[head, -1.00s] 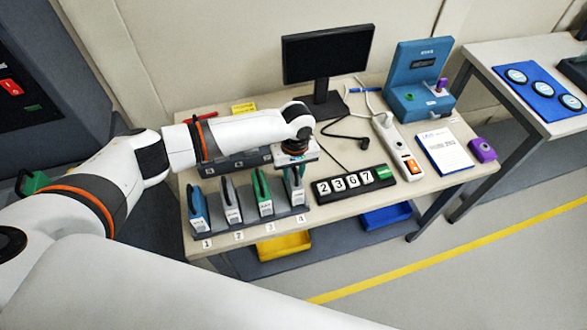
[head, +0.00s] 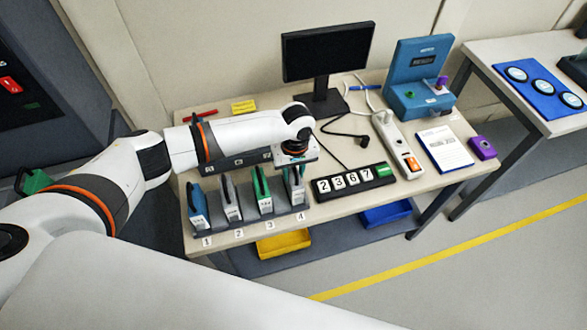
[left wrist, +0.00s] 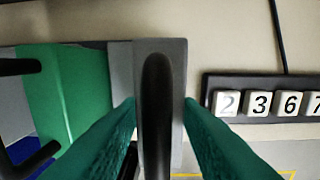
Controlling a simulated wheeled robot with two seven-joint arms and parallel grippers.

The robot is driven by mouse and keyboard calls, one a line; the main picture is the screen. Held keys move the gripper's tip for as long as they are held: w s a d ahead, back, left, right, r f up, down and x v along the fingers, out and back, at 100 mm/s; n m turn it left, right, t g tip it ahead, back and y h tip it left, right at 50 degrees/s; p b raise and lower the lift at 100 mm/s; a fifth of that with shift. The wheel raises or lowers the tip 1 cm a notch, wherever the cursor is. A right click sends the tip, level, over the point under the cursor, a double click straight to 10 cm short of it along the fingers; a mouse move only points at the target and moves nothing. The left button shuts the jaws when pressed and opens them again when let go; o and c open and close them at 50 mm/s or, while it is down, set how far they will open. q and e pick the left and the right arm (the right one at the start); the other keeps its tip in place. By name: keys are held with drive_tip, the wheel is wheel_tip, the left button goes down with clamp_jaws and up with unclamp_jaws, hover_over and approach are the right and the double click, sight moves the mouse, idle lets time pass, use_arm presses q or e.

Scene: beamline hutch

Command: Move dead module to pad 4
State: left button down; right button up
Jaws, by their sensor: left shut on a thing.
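A grey module (head: 296,191) with a black handle stands upright at the place labelled 4 (head: 302,217), at the right end of the dark rack. My left gripper (head: 295,174) is above it, pointing down. In the left wrist view, the green fingers of my left gripper (left wrist: 160,105) sit on both sides of the module's black handle (left wrist: 157,110), shut on it. The rack also holds a blue module (head: 198,207), another grey module (head: 230,202) and a green module (head: 263,192). I see no mark telling which module is dead. My right gripper is out of view.
A number display (head: 352,182) reading 2367 stands just right of the rack. A power strip (head: 397,145), a monitor (head: 328,55) and a blue device (head: 420,80) are farther back. A yellow bin (head: 284,246) and a blue bin (head: 386,216) are below the tabletop.

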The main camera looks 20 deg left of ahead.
use_arm(q)
drive_tip(key=c, duration=0.9)
unclamp_jaws()
drive_tip(key=shift+c, duration=0.2)
drive_tip(key=r+b, duration=0.1)
drive_tip(key=r, duration=0.5)
drive_tip(key=r+b, duration=0.1)
drive_tip(key=r, duration=0.5)
drive_tip(key=shift+w+d, duration=0.1)
drive_tip(key=shift+d, duration=0.1)
